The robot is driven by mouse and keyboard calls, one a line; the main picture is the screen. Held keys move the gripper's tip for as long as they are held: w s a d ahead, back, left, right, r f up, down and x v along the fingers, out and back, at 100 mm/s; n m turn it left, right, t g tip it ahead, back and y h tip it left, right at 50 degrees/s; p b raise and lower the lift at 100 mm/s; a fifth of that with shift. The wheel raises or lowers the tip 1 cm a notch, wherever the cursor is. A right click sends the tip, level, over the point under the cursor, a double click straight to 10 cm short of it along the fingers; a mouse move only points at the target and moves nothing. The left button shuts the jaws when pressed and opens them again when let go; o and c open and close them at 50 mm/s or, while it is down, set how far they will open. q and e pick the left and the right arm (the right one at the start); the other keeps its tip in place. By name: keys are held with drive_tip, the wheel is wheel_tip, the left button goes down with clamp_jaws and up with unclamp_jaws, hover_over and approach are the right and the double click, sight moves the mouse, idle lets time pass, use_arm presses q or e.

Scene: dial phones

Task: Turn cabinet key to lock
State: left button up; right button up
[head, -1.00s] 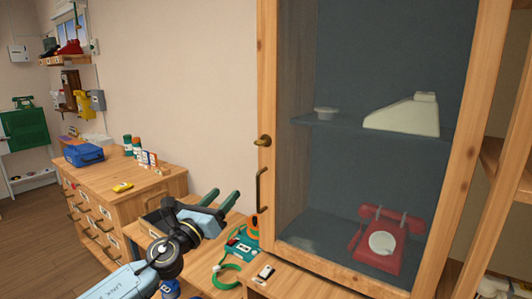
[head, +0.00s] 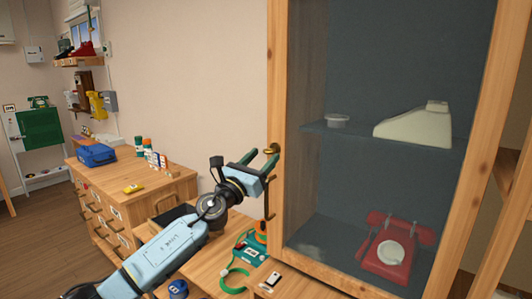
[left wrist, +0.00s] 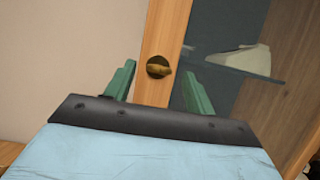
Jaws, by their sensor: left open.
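The cabinet (head: 279,90) has a wooden door frame with a glass pane, and the door appears closed. A brass key (head: 271,149) sits in the lock on the left stile of the door. In the left wrist view the key (left wrist: 158,68) lies ahead of my gripper, between the lines of its two fingers, its bow tilted near horizontal. My left gripper (head: 259,156) is open, its green fingers raised beside the key. The left wrist view shows the open fingers (left wrist: 158,85) on either side of the door stile. I cannot tell whether they touch anything. My right gripper is not in view.
Behind the glass are a red dial phone (head: 391,250) and a cream phone body (head: 415,126) on a shelf. Below my arm, a workbench holds a teal device with a green cord (head: 247,249). A drawer cabinet (head: 128,190) stands at left.

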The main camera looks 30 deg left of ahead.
sight(271, 151)
use_arm(q)
drive_tip(key=shift+x, duration=1.25)
drive_tip(key=c, duration=1)
